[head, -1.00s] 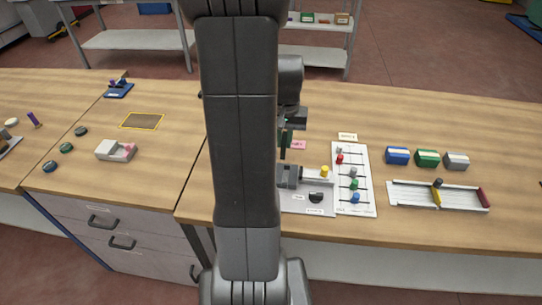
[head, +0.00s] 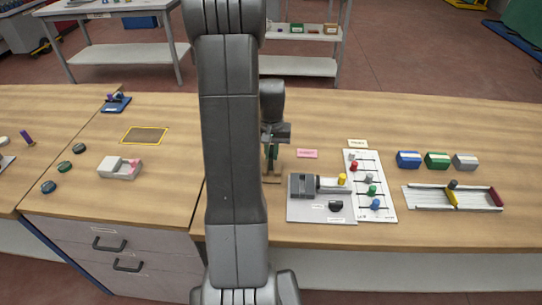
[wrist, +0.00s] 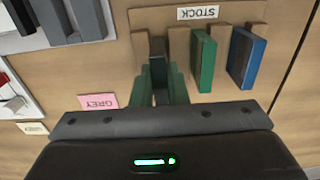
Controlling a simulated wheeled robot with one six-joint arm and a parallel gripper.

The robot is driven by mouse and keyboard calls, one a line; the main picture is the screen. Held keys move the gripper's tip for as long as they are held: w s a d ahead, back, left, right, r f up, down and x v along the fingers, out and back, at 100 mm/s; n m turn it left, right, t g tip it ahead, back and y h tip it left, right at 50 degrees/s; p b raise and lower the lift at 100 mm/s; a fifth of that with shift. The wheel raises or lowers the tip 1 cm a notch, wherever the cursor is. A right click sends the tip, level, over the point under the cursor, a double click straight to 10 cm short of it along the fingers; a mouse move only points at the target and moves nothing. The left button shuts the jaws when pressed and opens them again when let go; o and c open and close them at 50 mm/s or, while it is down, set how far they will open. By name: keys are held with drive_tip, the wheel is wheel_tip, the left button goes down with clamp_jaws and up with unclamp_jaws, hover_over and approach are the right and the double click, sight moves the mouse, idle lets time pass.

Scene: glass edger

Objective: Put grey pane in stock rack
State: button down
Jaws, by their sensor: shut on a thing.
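The tan wooden stock rack (wrist: 262,16) shows in the wrist view under a STOCK label. A green pane (wrist: 201,60) and a blue pane (wrist: 246,58) stand in its right slots. My gripper (wrist: 160,88) has green fingers and is shut on a dark grey pane (wrist: 158,70), which is mostly hidden between them. The held pane is at the rack's left part, beside the green pane. I cannot tell whether it is seated in a slot. In the head view my gripper (head: 271,158) is over the rack (head: 272,180), which my arm partly hides.
A pink GREY card (wrist: 98,101) lies left of the rack; it also shows in the head view (head: 307,153). The edger (head: 304,186) and a white board with coloured knobs (head: 388,206) stand to the right. Blue, green and grey blocks (head: 437,160) lie farther right.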

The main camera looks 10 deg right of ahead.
sight(271, 151)
drive_tip(key=shift+f, duration=0.95)
drive_tip(key=shift+f, duration=0.15)
drive_tip(key=c, duration=1.4)
unclamp_jaws()
drive_tip(key=shift+c, duration=0.2)
wheel_tip(271, 151, up, 12)
drive_tip(key=shift+r+b, duration=0.2)
drive_tip(key=shift+b, duration=0.3)
